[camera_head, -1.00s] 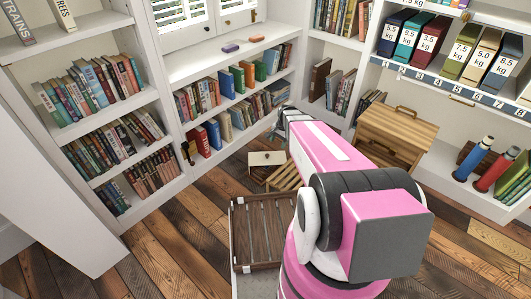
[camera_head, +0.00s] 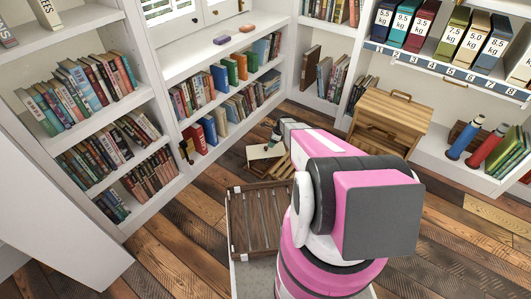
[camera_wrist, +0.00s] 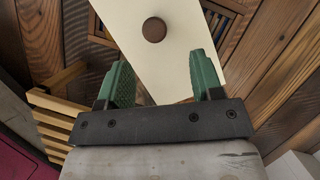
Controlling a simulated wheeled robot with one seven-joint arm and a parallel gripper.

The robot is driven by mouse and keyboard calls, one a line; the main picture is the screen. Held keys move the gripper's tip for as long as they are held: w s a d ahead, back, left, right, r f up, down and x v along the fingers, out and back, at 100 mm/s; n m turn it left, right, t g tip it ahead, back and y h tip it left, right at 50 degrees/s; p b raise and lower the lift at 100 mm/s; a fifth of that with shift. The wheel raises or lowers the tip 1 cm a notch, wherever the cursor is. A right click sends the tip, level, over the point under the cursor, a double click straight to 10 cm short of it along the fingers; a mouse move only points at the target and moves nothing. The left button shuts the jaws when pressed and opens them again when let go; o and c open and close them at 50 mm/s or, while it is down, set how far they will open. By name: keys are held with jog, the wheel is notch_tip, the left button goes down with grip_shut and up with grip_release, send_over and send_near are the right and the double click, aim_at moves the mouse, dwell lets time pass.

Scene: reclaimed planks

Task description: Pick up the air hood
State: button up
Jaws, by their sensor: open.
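A cream, box-like thing (camera_head: 257,153) with a round brown knob, which I take for the air hood, is low near the floor in front of the bookcase. In the wrist view its flat cream face (camera_wrist: 150,12) and knob lie beyond the fingers and fill the upper middle. My gripper (camera_wrist: 158,75) is open, with green fingers on either side of the lower part of that face and nothing clasped between them. In the head view my gripper (camera_head: 274,138) is just above and right of the box. I cannot tell whether the fingers touch it.
A slatted light-wood piece (camera_wrist: 55,110) is close on the left of my gripper; a dark slatted wooden crate (camera_head: 258,222) is nearer my base. A wooden cabinet (camera_head: 392,120) stands to the right. Bookshelves (camera_head: 172,192) line the back and left. Plank floor (camera_head: 165,240) is free at left.

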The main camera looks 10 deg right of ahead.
aim_at(266, 153)
jog(key=shift+a+x, duration=0.2)
jog(key=shift+x, duration=1.35)
jog(key=shift+a+x, duration=0.2)
jog(key=shift+x, duration=1.35)
jog(key=shift+s+r, duration=0.15)
jog(key=shift+c, duration=0.2)
grip_shut()
